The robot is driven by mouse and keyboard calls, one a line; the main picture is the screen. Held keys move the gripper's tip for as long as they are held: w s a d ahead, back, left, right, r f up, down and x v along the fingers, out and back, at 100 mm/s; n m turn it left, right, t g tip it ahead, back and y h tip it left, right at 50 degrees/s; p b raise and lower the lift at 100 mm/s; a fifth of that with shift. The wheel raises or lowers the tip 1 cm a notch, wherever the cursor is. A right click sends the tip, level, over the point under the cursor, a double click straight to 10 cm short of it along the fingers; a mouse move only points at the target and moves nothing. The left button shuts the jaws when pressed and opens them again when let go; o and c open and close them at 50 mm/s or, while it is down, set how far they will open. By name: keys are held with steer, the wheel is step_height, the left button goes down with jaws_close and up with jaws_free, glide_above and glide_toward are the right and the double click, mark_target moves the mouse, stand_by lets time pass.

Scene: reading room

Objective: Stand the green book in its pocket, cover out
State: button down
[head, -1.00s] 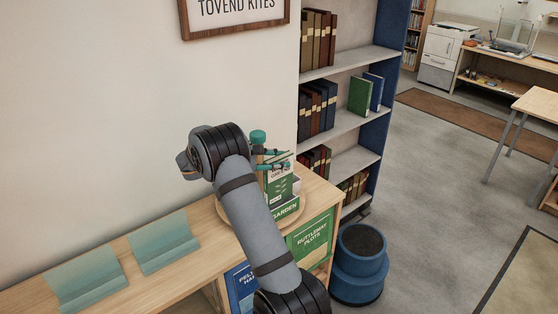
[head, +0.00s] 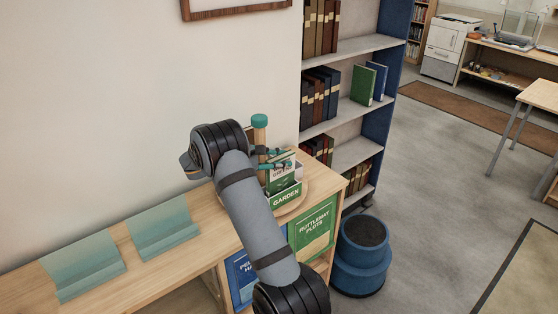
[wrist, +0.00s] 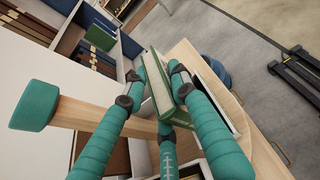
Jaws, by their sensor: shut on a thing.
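My gripper (head: 274,160) is shut on the green book (head: 281,174), with its teal fingers on both sides near the book's top. In the head view the book is upright, and its pale and green cover with lettering faces out. Its lower part is hidden behind the green front of the pocket labelled GARDEN (head: 286,198). The pocket stands on a round wooden stand (head: 300,203) with a teal-knobbed post (head: 259,121). In the wrist view the book (wrist: 158,88) shows edge-on between the fingers. I cannot tell whether its bottom touches the pocket floor.
The stand sits on a wooden cabinet, with a RUTTLEWAY PLOTS panel (head: 313,232) on its front. Two teal holders (head: 163,229) lie on the counter to the left. A bookcase (head: 345,130) stands behind, and a blue step stool (head: 362,255) is at the right.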

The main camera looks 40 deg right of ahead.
steer(key=c, duration=1.3)
jaws_free()
steer(key=shift+c, duration=0.2)
steer(key=v, duration=1.2)
steer(key=shift+d, duration=0.1)
